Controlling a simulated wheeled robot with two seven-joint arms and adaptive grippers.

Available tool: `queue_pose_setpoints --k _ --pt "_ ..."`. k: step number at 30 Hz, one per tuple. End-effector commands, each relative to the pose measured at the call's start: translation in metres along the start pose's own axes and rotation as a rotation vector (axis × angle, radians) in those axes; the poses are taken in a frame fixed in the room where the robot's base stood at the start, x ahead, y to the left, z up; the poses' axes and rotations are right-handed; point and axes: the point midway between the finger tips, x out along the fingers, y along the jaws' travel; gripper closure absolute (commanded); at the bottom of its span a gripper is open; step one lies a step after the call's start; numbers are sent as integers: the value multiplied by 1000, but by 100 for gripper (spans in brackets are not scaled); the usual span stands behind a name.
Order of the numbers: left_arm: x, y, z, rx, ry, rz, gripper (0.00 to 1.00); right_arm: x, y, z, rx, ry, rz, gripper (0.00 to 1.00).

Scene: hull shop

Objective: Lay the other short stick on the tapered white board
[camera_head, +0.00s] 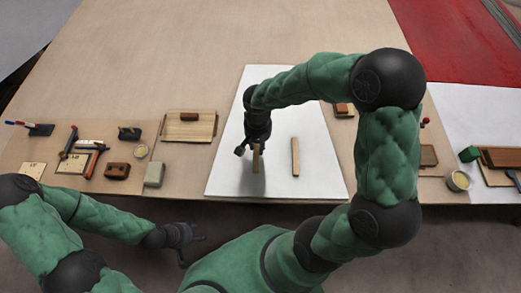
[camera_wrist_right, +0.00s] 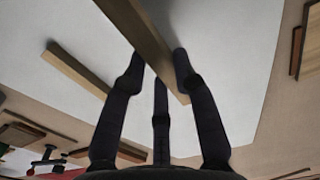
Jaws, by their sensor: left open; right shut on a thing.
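The tapered white board (camera_head: 274,176) lies on the bench in the middle of the head view, and it fills much of the right wrist view (camera_wrist_right: 222,60). One short wooden stick (camera_head: 295,157) lies on it; it shows at the left of the right wrist view (camera_wrist_right: 75,68). My right gripper (camera_head: 249,147) is over the board's left part, shut on another short stick (camera_head: 256,158), which crosses between its fingers in the right wrist view (camera_wrist_right: 145,38). Whether this stick touches the board I cannot tell. My left gripper (camera_head: 194,238) is open and empty, off the bench's front edge.
Left of the board are a wooden panel with a small block (camera_head: 189,117), a hammer (camera_head: 69,141), a brown block (camera_head: 117,170) and a grey block (camera_head: 154,174). At the right are a tin (camera_head: 458,181) and a green block (camera_head: 469,154). The bench behind is clear.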

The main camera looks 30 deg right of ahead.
Motion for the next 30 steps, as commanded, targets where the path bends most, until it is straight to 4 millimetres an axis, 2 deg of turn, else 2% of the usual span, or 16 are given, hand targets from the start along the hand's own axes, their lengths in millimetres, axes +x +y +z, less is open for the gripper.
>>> queue_pose_setpoints --k 8,15,28,29,30 --pt "6 -2 0 0 0 0 48 15 6 -11 2 -1 0 92" --pt "17 -6 -1 0 0 0 48 46 7 -13 1 -1 0 92" --pt "20 -7 -1 0 0 0 48 52 7 -13 1 1 -1 92" --pt "20 -7 -1 0 0 0 48 51 7 -13 1 1 -1 63" --pt "19 -7 -1 0 0 0 48 50 7 -13 1 1 -1 52"
